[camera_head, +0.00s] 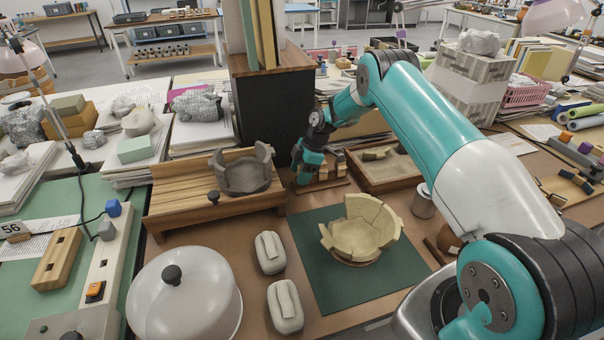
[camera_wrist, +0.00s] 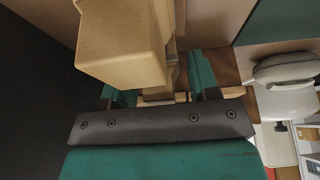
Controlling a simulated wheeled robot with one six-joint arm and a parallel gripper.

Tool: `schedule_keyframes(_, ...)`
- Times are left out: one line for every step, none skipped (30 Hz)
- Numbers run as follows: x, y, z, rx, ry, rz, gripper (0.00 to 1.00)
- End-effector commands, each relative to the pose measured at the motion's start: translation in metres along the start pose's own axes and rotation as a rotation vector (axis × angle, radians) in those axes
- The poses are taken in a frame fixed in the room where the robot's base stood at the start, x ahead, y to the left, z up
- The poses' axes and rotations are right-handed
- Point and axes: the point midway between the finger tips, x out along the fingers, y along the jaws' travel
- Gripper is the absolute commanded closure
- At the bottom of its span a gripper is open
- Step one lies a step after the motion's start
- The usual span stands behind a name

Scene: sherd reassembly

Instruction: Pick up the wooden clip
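Several small wooden clips (camera_head: 340,161) stand in a row on a low wooden rack (camera_head: 330,185), in front of the black box. My gripper (camera_head: 309,174) is down at the left end of this row, partly hiding it. In the wrist view, a wooden clip (camera_wrist: 122,42) looms large and close to the camera. My gripper's two teal fingers (camera_wrist: 160,88) are spread apart. Wood shows between them, and I cannot tell whether either finger touches it.
A wooden slatted stand (camera_head: 178,203) holding a grey broken bowl is left of the rack. A wooden tray (camera_head: 403,186) lies to its right. A cream sherd bowl (camera_head: 361,229) sits on a green mat (camera_head: 320,275) in front. Two pale wrapped pieces (camera_head: 270,252) lie beside the mat.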

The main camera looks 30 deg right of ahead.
Motion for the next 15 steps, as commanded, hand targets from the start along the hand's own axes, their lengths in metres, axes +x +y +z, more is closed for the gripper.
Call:
schedule_keyframes(-0.0001, 0.0000, -0.0001, 0.000, 0.000, 0.000, 0.57)
schedule_keyframes(-0.0001, 0.0000, -0.0001, 0.000, 0.000, 0.000, 0.64)
schedule_keyframes(-0.0001, -0.0001, -0.0001, 0.000, 0.000, 0.000, 0.73)
schedule_keyframes(-0.0001, -0.0001, -0.0001, 0.000, 0.000, 0.000, 0.74)
schedule_keyframes(-0.0001, -0.0001, -0.0002, 0.000, 0.000, 0.000, 0.74)
schedule_keyframes(-0.0002, -0.0001, -0.0002, 0.000, 0.000, 0.000, 0.74)
schedule_keyframes(-0.0002, -0.0001, -0.0002, 0.000, 0.000, 0.000, 0.74)
schedule_keyframes(-0.0002, -0.0001, -0.0002, 0.000, 0.000, 0.000, 0.74)
schedule_keyframes(-0.0003, -0.0001, -0.0002, 0.000, 0.000, 0.000, 0.74)
schedule_keyframes(-0.0003, -0.0001, -0.0002, 0.000, 0.000, 0.000, 0.74)
schedule_keyframes(-0.0003, -0.0001, -0.0002, 0.000, 0.000, 0.000, 0.74)
schedule_keyframes(-0.0004, -0.0001, -0.0003, 0.000, 0.000, 0.000, 0.74)
schedule_keyframes(-0.0006, 0.0000, -0.0004, 0.000, 0.000, 0.000, 0.74)
schedule_keyframes(-0.0011, 0.0000, -0.0006, 0.000, 0.000, 0.000, 0.74)
schedule_keyframes(-0.0022, 0.0001, -0.0010, -0.001, 0.000, 0.000, 0.74)
